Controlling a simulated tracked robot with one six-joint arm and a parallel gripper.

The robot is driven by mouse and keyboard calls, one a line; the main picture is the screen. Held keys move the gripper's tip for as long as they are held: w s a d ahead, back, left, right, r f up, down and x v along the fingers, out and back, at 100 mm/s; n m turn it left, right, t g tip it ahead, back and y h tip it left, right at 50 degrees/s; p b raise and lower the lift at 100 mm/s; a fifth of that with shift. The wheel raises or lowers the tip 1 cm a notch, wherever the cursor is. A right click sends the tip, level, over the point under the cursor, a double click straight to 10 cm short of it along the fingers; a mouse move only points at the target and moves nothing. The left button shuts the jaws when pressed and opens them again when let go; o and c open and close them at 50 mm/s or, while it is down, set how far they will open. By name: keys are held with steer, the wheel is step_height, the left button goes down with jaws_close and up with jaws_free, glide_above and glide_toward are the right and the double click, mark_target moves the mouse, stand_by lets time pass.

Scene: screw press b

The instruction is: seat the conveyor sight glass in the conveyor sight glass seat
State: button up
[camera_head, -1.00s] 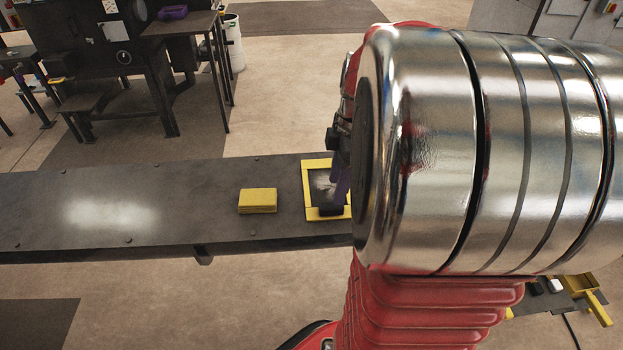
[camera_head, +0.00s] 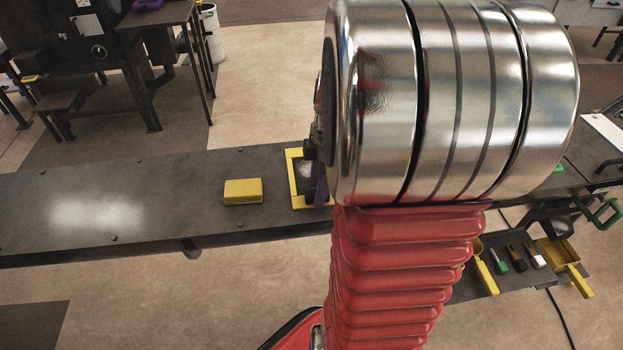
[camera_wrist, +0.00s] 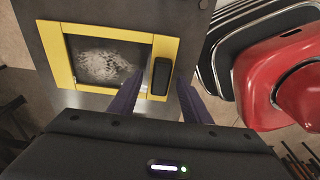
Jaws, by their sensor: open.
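A yellow rectangular frame (camera_wrist: 62,60) around a smudged, cloudy pane (camera_wrist: 105,60) lies flat on the dark conveyor top, and it also shows in the head view (camera_head: 295,190). A black handle (camera_wrist: 160,76) stands on the frame's right bar in the wrist view. I take the framed pane as the sight glass; I cannot tell it from its seat. My gripper (camera_wrist: 159,80) is open, with its purple fingers on either side of the handle and gaps visible. In the head view my arm hides the frame's right part and most of my gripper.
A yellow block (camera_head: 242,191) lies on the conveyor (camera_head: 150,210) left of the frame. Yellow scoops (camera_head: 562,262) and small brushes lie on a low shelf at right. A dark machine with a side table (camera_head: 160,14) stands at back left.

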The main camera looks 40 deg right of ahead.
steer(key=shift+c, duration=0.6)
jaws_close()
stand_by(0.3)
